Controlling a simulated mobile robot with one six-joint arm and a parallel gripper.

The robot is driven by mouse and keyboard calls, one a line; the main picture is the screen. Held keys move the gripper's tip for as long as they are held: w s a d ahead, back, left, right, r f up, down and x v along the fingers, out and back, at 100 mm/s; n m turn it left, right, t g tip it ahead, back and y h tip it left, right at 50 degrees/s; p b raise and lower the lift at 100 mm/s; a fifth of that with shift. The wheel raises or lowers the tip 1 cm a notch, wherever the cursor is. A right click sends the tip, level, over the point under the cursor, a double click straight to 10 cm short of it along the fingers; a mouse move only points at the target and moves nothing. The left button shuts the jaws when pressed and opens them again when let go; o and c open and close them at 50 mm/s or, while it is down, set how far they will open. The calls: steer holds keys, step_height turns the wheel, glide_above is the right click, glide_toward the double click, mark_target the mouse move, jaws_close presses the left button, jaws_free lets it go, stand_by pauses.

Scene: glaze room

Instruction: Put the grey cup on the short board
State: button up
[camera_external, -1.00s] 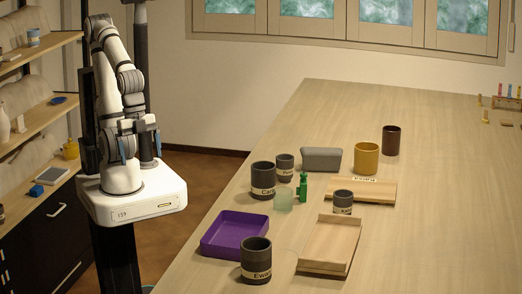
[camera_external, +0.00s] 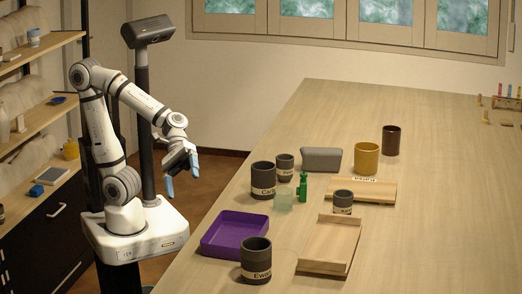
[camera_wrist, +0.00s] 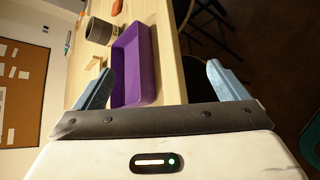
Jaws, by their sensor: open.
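Several dark grey cups with pale name labels stand on the table: a large one (camera_external: 262,176) at the back left, a small one (camera_external: 285,163) behind it, a large one (camera_external: 256,252) at the front, and a small one (camera_external: 343,198) between the boards. I cannot tell which is meant. A flat wooden board (camera_external: 380,192) with a label lies at the right; a longer, rimmed wooden board (camera_external: 325,262) lies in front of it. My gripper (camera_external: 181,176) is open and empty, left of the table edge, apart from everything. Its fingers frame no object in the wrist view (camera_wrist: 160,85).
A purple tray (camera_external: 234,249) lies near the table's left edge and also shows in the wrist view (camera_wrist: 145,75). A green bottle (camera_external: 302,190), a pale green glass block (camera_external: 283,201), a grey container (camera_external: 322,160), a yellow cup (camera_external: 367,161) and a brown cup (camera_external: 391,141) stand farther back. The right side is mostly clear.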

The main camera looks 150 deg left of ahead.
mark_target(273, 175)
steer(key=a+n+t+y+b, duration=0.1)
steer(key=a+n+y+b, duration=0.1)
steer(key=a+n, duration=0.2)
steer(key=a+f+n+t+y+b, duration=0.1)
steer(key=a+n+t+y, duration=0.1)
steer(key=a, duration=0.4)
steer(key=s+a+n+t+y+b, duration=0.1)
steer(key=a+n+y+b, duration=0.1)
steer(key=a+n, duration=0.3)
steer(key=shift+f+n+t+y+b, duration=0.3)
steer(key=shift+b, duration=0.05)
steer(key=s+a+n+y, duration=0.1)
steer(key=a, duration=0.1)
steer(key=s+a+n+y+b, duration=0.1)
steer(key=a+n, duration=0.1)
steer(key=s+a+n+y+b, duration=0.1)
steer(key=a+n+y, duration=0.1)
steer(key=shift+s+a, duration=0.1)
steer(key=shift+a, duration=0.05)
steer(key=shift+s+a+f+n+y+b, duration=0.65)
steer(key=shift+f+n, duration=0.2)
steer(key=shift+n, duration=0.25)
steer(key=shift+f, duration=0.1)
steer(key=x, duration=0.3)
steer(key=b+x, duration=0.1)
steer(key=x, duration=0.3)
steer(key=shift+a+f, duration=0.1)
steer(key=shift+a, duration=0.45)
steer(key=shift+c, duration=0.3)
steer(key=c, duration=1.3)
